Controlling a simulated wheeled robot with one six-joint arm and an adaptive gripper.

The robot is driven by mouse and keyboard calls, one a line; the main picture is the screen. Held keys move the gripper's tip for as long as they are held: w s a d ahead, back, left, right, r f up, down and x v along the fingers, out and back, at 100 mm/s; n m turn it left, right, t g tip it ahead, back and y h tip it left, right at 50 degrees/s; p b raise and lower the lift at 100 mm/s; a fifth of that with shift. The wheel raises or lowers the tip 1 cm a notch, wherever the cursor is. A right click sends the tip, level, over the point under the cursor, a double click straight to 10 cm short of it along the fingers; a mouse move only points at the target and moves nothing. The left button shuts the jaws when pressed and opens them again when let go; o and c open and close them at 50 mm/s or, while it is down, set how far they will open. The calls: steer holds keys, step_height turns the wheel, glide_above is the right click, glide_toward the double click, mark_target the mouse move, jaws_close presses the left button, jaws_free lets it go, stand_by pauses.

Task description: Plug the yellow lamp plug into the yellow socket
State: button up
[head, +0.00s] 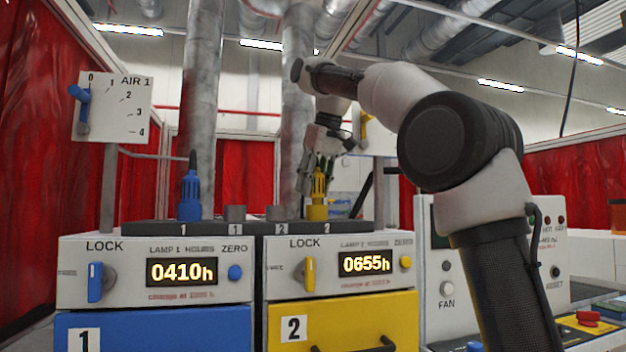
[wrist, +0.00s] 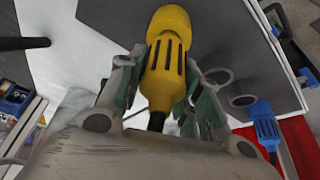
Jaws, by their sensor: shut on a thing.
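The yellow lamp plug (head: 319,190) stands upright at the top of unit 2, above a "2" label. It also shows in the wrist view (wrist: 166,72), slotted, with a dark cable end toward me. My gripper (head: 318,172) is shut on its body from above, and in the wrist view its green-padded fingers lie on both sides. A wider yellow part (head: 317,212) is at the plug's lower end at the dark deck. I cannot tell whether this is the yellow socket or the plug's collar, nor how deep the plug sits.
A blue plug (head: 190,192) stands upright on unit 1. Two short grey cylinders (head: 235,213) (head: 282,213) rise from the dark deck (head: 355,227) between the plugs. A lever panel marked AIR 1 (head: 115,108) is at left. A control box (head: 545,235) stands at right.

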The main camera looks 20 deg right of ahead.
steer(key=shift+f, duration=0.8)
stand_by(0.7)
steer(key=o, duration=1.1)
steer(key=shift+o, duration=0.2)
steer(key=shift+r, duration=0.1)
steer(key=v, duration=0.7)
steer(key=shift+s+r, duration=0.1)
steer(key=shift+r, duration=0.05)
